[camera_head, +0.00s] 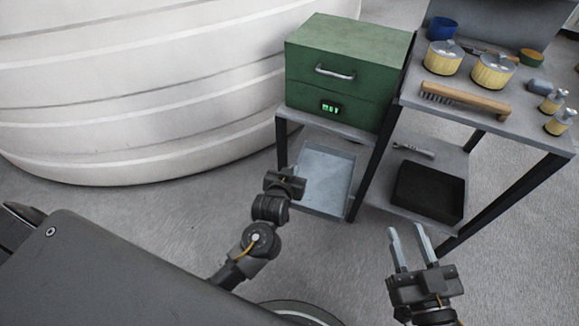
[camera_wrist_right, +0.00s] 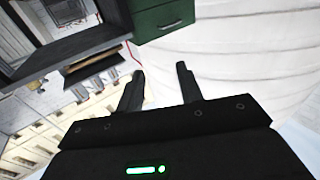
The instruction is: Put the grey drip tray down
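The grey drip tray (camera_head: 326,177) is a shallow, light grey rectangular tray. In the head view it lies low under the green cabinet, between the legs of the stand. My left gripper (camera_head: 286,183) is at the tray's left edge. Its fingers are hidden, so I cannot tell whether it grips the rim or only sits beside it. I cannot tell whether the tray rests fully on something beneath it. My right gripper (camera_head: 410,246) is open and empty, in front of the stand and apart from the tray. Its two spread fingers also show in the right wrist view (camera_wrist_right: 158,88).
The green cabinet (camera_head: 343,75) sits above the tray. A black tray (camera_head: 428,190) lies on the lower shelf to the right. The upper shelf holds a brush (camera_head: 465,98), yellow canisters (camera_head: 443,58) and small parts. A large white ribbed tank (camera_head: 130,90) stands at left.

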